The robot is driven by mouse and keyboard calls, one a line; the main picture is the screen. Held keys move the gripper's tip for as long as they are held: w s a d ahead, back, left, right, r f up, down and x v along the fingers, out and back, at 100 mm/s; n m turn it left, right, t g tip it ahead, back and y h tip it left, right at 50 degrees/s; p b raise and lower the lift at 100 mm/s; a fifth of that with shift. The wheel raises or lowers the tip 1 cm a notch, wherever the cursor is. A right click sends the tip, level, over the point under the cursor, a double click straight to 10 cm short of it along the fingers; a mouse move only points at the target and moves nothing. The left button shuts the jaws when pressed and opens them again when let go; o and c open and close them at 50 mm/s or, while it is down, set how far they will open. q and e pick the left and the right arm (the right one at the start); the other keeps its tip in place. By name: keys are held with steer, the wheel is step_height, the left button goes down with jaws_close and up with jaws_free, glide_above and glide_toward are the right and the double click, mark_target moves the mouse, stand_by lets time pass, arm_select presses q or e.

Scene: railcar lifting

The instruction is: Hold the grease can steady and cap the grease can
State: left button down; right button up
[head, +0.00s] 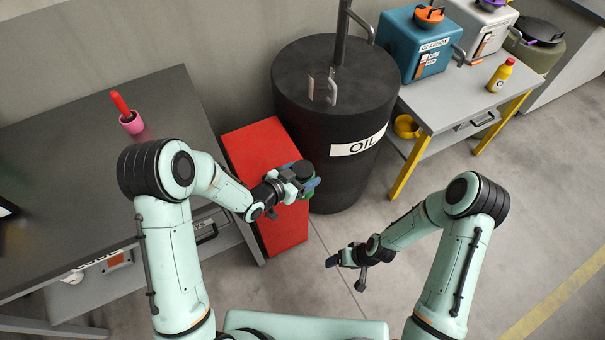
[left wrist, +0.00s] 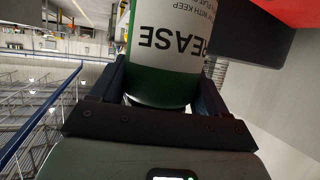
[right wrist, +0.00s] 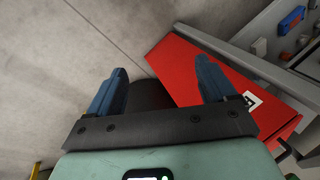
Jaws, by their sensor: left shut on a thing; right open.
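The grease can (left wrist: 165,70) is green with a white label, and part of the word GREASE reads upside down in the left wrist view. My left gripper (head: 310,185) is shut on the can, with one blue finger on each side of it. In the head view the can (head: 302,169) shows only in part behind the gripper, over the right side of the red cabinet; its top looks dark. My right gripper (head: 342,272) is open and empty above the floor; it also shows in the right wrist view (right wrist: 162,85). I cannot make out a separate cap.
The red cabinet (head: 285,229) stands between the grey bench (head: 70,180) and the black oil drum (head: 345,175). A pink cup (head: 131,123) with a red-handled tool stands on the bench. A grey table (head: 450,100) at right holds cans and a yellow bottle (head: 500,76).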

steer(key=w+a+r+n, duration=0.1)
steer(key=w+r+n, duration=0.25)
steer(key=w, duration=0.35)
steer(key=w+r+n+t+h, duration=0.1)
steer(key=w+r+n, duration=0.1)
steer(key=w+n, duration=0.3)
steer(key=w+a+r+n, duration=0.1)
steer(key=w+r+n, duration=0.2)
steer(key=w, duration=0.5)
step_height(320, 180, up, 27)
steer(key=n+g+h, duration=0.1)
steer(key=n+h, duration=0.2)
steer(key=n, duration=1.3)
glide_above(303, 168)
steer(key=shift+f, duration=0.2)
steer(key=shift+f, duration=4.05)
